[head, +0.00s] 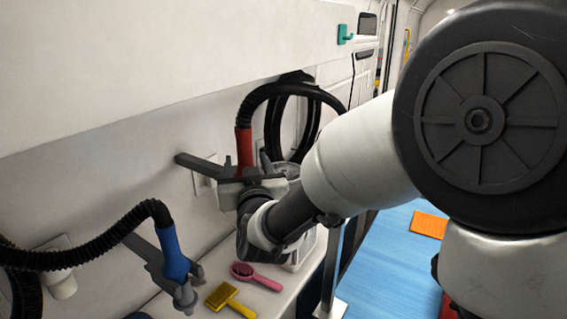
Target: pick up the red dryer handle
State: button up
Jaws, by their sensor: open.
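The red dryer handle (244,148) stands upright near the white wall, with a black hose rising from its top. A dark grey wall bracket (196,161) sits at its lower left. My gripper (238,178) is open at the lower part of the handle. The handle's lower end is hidden behind the gripper and bracket. I cannot tell whether the fingers are around the handle or only in front of it.
A blue dryer handle (172,254) hangs in another bracket at the lower left. A yellow brush (229,300) and a pink brush (256,276) lie on the white shelf below. An orange item (429,225) lies on the blue table (392,250) at right.

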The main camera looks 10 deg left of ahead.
aim_at(245, 157)
jog(key=x, duration=0.4)
jog(key=shift+p, duration=0.3)
jog(key=shift+r+p+x, duration=0.15)
jog(key=shift+p+x, duration=0.3)
jog(key=shift+x, duration=0.9)
jog(key=shift+r+p+x, duration=0.15)
jog(key=shift+p+x, duration=0.3)
jog(key=shift+x, duration=0.9)
jog(key=c, duration=1.1)
jog(key=shift+r, duration=0.1)
jog(key=shift+c, duration=0.8)
jog(key=shift+d+r, duration=0.1)
